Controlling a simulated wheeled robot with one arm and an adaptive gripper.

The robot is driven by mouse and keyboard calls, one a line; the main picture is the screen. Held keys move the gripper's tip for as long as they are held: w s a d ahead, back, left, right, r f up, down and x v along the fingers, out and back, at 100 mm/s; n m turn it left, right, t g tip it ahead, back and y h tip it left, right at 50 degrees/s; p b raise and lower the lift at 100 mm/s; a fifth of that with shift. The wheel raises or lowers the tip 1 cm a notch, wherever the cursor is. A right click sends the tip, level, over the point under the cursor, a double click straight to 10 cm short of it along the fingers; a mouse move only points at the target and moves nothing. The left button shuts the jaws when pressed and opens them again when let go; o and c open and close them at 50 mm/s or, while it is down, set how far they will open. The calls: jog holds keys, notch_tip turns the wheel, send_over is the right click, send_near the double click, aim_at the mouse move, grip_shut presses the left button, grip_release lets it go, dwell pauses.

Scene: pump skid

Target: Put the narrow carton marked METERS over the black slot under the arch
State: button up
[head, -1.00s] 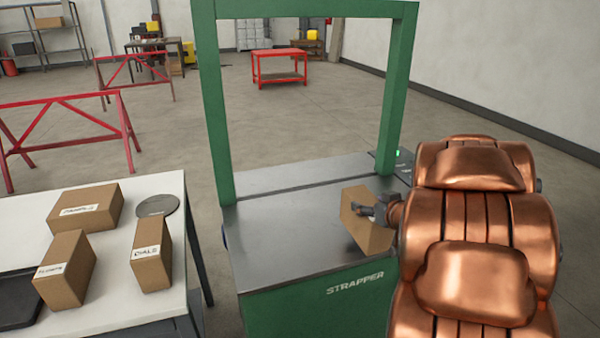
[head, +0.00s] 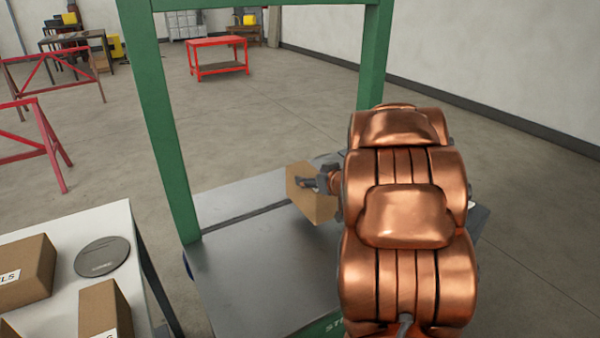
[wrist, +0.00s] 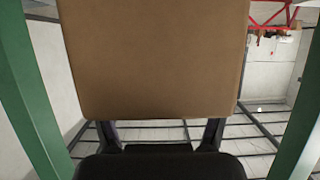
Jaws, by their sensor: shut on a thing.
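My gripper (head: 310,183) is shut on a brown carton (head: 318,206) at the right part of the strapper top. The carton fills the upper middle of the wrist view (wrist: 155,60), with the two fingers at its lower edge. No label shows on its visible faces, so I cannot read METERS. The green arch (head: 165,120) stands over the steel top. The black slot (head: 240,219) runs across the top under the arch, and the carton hides its right end. I cannot tell whether the carton touches the top.
A white table (head: 60,315) at the lower left holds several other cartons, including one with a label ending in LS (head: 28,270), and a round grey disc (head: 102,257). The steel top (head: 250,275) is bare left and front of the carton. My copper arm covers the right side.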

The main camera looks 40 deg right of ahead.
jog(key=shift+w+d+f+p, duration=0.4)
jog(key=shift+w+d+f, duration=0.35)
jog(key=shift+w, duration=1.05)
jog(key=shift+w+d+f+p, duration=0.35)
jog(key=shift+w+d+f, duration=0.45)
jog(key=shift+w, duration=0.95)
jog(key=shift+w+d+f+p, duration=0.4)
jog(key=shift+w+d+f, duration=0.35)
jog(key=shift+w, duration=1.05)
jog(key=o, duration=1.8)
jog(key=shift+f, duration=0.1)
jog(key=b+v, duration=0.1)
jog(key=v, duration=1.1)
